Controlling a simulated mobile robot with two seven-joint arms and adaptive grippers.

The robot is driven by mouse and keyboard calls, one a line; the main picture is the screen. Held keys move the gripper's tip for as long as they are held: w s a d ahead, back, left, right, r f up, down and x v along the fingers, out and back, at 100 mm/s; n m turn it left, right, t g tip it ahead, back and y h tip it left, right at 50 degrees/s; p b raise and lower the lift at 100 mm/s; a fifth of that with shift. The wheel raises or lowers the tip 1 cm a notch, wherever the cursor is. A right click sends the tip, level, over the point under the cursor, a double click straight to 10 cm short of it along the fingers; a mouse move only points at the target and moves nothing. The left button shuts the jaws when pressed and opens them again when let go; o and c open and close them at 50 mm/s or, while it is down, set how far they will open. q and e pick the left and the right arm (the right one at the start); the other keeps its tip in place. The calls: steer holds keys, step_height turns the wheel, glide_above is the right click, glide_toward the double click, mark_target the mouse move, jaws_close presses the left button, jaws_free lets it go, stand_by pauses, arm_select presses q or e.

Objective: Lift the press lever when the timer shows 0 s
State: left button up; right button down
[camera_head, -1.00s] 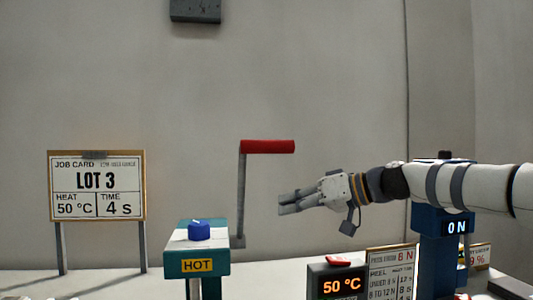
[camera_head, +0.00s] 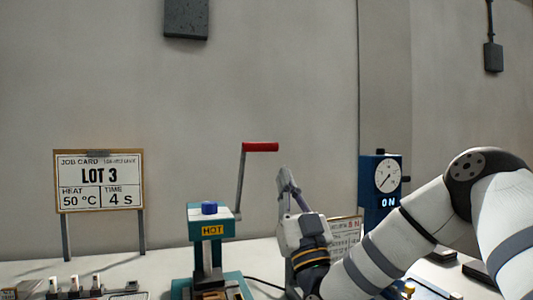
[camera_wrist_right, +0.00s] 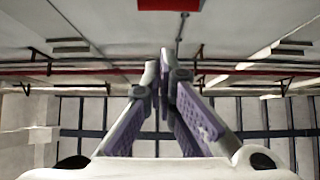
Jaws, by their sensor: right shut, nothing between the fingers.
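The teal press (camera_head: 211,220) stands on the bench with a blue knob on top and a yellow HOT label. Its lever (camera_head: 240,180) points up, tilted slightly right, with a red handle (camera_head: 261,147) at the top. My right gripper (camera_head: 284,172) is shut and empty, fingers upward, to the right of the lever and a little below the handle, apart from it in the picture. In the right wrist view my gripper (camera_wrist_right: 163,55) shows closed fingertips; a red block at the top edge looks like the handle (camera_wrist_right: 168,4). My left gripper is not in view.
The job card (camera_head: 98,182) reads LOT 3, 50 °C, 4 s. A blue gauge post (camera_head: 368,190) with a dial stands behind my right arm. A printed card (camera_head: 345,238) is partly hidden. Several small pieces (camera_head: 76,286) stand at the front left.

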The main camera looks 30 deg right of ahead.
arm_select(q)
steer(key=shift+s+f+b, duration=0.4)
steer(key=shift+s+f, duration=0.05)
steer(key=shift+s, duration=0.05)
arm_select(e)
steer(key=w+d+r, duration=0.2)
steer(key=w+r, duration=0.3)
steer(key=w, duration=0.3)
steer(key=shift+w+r, duration=0.15)
steer(key=shift+r, duration=0.15)
